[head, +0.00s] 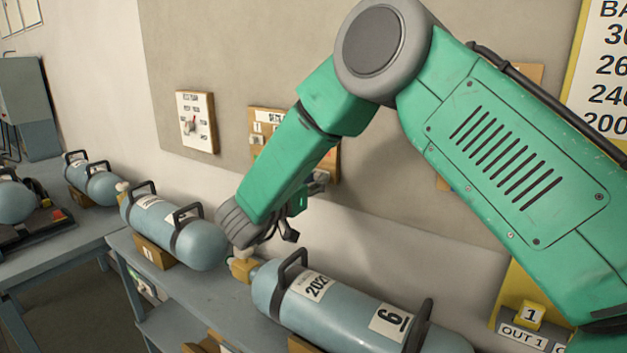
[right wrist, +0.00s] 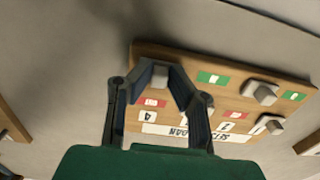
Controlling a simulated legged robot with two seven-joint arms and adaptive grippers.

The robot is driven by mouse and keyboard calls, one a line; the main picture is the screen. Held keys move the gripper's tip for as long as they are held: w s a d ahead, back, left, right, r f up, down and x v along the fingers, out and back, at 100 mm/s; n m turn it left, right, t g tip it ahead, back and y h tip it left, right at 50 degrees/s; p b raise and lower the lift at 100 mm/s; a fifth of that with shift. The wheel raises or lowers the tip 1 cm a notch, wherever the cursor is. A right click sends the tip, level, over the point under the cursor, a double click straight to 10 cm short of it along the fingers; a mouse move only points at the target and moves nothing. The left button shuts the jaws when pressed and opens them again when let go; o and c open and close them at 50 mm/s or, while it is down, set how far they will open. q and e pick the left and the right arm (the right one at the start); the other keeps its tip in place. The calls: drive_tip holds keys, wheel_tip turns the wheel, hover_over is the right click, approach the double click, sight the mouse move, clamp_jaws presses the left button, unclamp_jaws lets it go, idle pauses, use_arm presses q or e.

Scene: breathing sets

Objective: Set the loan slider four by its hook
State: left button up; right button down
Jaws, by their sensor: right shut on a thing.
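In the right wrist view a wooden board (right wrist: 190,62) lettered SET LOAN shows upside down. My right gripper (right wrist: 162,72) has its two fingers around a grey slider knob (right wrist: 157,85) and is shut on it. The label 4 (right wrist: 147,117) and a red patch (right wrist: 152,102) lie below this knob in the picture, so it is slider four. Any mark above the knob is hidden. In the head view my right gripper (head: 318,181) is at the wall, mostly covered by its own arm. My left gripper is not in view.
Other knobs (right wrist: 262,93) sit close by on the same board, with green and red patches. Below the arm, blue-grey cylinders (head: 330,305) with dark handles lie along a bench (head: 125,240). Another wall board (head: 197,121) hangs further left.

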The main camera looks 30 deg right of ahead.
sight(316, 174)
drive_tip(key=r+p, duration=0.1)
drive_tip(key=r, duration=0.1)
drive_tip(key=r+p, duration=0.1)
drive_tip(key=r, duration=0.1)
drive_tip(key=r+p, duration=0.1)
drive_tip(key=r, duration=0.1)
drive_tip(key=shift+w+d+p, duration=0.15)
drive_tip(key=shift+d+p, duration=0.1)
drive_tip(key=shift+p, duration=0.15)
drive_tip(key=c, duration=1.5)
unclamp_jaws()
drive_tip(key=shift+c, duration=0.2)
drive_tip(key=shift+w+d+f, duration=0.15)
drive_tip(key=shift+d+f, duration=0.1)
drive_tip(key=shift+a+f, duration=0.1)
drive_tip(key=shift+a, duration=0.1)
